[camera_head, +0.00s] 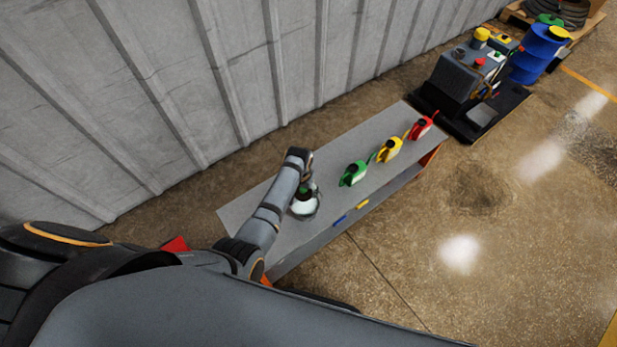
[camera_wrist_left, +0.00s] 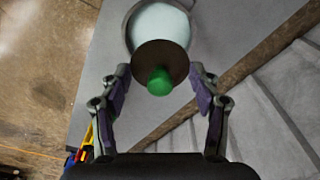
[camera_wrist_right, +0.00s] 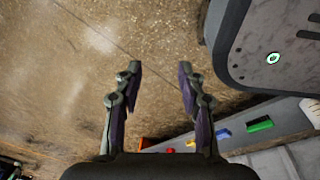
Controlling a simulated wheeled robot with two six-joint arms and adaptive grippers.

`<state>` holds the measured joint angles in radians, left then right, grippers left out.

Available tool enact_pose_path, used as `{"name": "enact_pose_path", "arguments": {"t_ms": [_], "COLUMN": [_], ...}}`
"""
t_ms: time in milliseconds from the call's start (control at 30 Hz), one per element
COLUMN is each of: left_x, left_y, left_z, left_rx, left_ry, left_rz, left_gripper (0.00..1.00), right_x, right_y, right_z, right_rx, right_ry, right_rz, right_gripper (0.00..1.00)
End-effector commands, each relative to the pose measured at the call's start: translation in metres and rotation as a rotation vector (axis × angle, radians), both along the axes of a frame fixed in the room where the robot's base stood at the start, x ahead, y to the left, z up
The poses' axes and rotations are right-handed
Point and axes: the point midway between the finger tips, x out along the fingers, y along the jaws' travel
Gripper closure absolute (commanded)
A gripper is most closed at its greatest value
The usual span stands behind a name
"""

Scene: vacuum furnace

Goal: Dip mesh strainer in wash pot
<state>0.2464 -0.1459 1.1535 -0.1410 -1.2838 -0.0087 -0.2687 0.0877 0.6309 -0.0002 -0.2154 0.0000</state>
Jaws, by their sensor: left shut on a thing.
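The mesh strainer (camera_wrist_left: 152,55) shows in the left wrist view as a brown disc with a green knob-like handle. My left gripper (camera_wrist_left: 160,76) is shut on it, with a finger on each side; the exact contact is hard to see. The wash pot (camera_wrist_left: 160,22), a round vessel with a pale inside, lies just beyond and partly behind the disc. In the head view the white pot (camera_head: 305,208) stands on the grey bench under my left gripper (camera_head: 306,180). I cannot tell whether the strainer touches the pot's contents. My right gripper (camera_wrist_right: 160,75) is open and empty over the floor.
A grey machine (camera_head: 470,75) and a blue drum (camera_head: 537,52) are farther right. A corrugated wall (camera_head: 150,90) runs behind. The floor in front is clear.

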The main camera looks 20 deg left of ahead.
Motion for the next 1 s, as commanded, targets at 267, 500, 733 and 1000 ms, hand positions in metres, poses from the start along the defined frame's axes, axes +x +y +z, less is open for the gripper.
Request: {"name": "enact_pose_path", "arguments": {"t_ms": [267, 500, 733, 1000], "left_x": [0.002, 0.001, 0.001, 0.001], "left_y": [-0.002, -0.002, -0.002, -0.002], "left_z": [-0.007, -0.025, -0.043, -0.064], "left_rx": [0.000, -0.001, 0.000, 0.000], "left_ry": [-0.001, 0.000, 0.000, 0.000], "left_rz": [-0.003, -0.003, -0.003, -0.003], "left_gripper": [0.69, 0.69, 0.69, 0.69], "right_x": [-0.046, -0.043, -0.024, -0.030], "right_y": [0.008, 0.011, 0.008, 0.005], "right_z": [-0.008, -0.029, -0.049, -0.066], "right_rx": [0.010, 0.014, 0.011, 0.006], "right_ry": [0.069, 0.062, 0.032, 0.041], "right_rz": [-0.005, -0.006, -0.004, -0.003], "right_gripper": [0.60, 0.60, 0.60, 0.60]}}
